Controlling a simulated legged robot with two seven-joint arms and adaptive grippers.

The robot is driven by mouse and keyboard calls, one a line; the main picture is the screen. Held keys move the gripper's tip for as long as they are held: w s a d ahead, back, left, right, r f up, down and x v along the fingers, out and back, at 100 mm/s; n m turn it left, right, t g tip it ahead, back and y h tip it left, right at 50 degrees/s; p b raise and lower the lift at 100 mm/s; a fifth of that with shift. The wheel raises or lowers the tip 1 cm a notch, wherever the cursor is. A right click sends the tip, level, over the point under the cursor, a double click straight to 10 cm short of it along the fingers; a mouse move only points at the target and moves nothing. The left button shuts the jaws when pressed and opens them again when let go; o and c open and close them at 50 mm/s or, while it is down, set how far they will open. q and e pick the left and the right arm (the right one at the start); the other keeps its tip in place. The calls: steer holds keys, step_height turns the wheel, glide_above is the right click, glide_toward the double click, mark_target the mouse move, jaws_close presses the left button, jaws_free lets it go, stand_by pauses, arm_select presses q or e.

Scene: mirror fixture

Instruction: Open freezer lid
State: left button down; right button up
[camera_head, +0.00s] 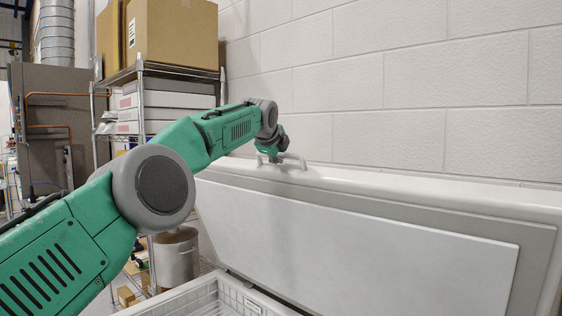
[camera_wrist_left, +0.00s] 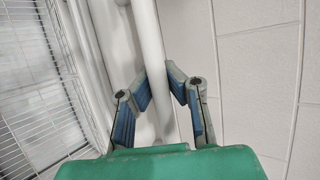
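The white freezer lid (camera_head: 350,235) is raised and stands steeply tilted near the wall, its inner panel facing me. The open freezer body (camera_head: 215,297) shows below it with a basket inside. The lid handle (camera_head: 292,160) is a white bar on the lid's top edge. My left gripper (camera_head: 271,155) is at the handle. In the left wrist view, the fingers of my left gripper (camera_wrist_left: 159,85) sit close on either side of the white handle bar (camera_wrist_left: 148,40), seemingly closed on it. My right gripper is not in view.
A wire shelf (camera_head: 150,75) with cardboard boxes (camera_head: 172,32) stands at the left behind my left arm. A metal pot (camera_head: 176,257) is below it. A white block wall (camera_head: 400,80) rises close behind the lid.

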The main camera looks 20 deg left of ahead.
arm_select(q)
steer(key=shift+a+r, duration=0.1)
steer(key=shift+r, duration=0.25)
steer(key=c, duration=1.5)
jaws_free()
steer(key=shift+s, duration=0.1)
steer(key=shift+c, duration=0.2)
steer(key=shift+s, duration=0.3)
steer(key=shift+f, duration=0.15)
steer(key=shift+w, duration=0.1)
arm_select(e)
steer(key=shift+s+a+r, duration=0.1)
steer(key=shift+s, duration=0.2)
arm_select(q)
steer(key=shift+s+r, duration=0.2)
steer(key=shift+r, duration=0.05)
steer(key=v, duration=1.1)
steer(key=shift+s, duration=0.35)
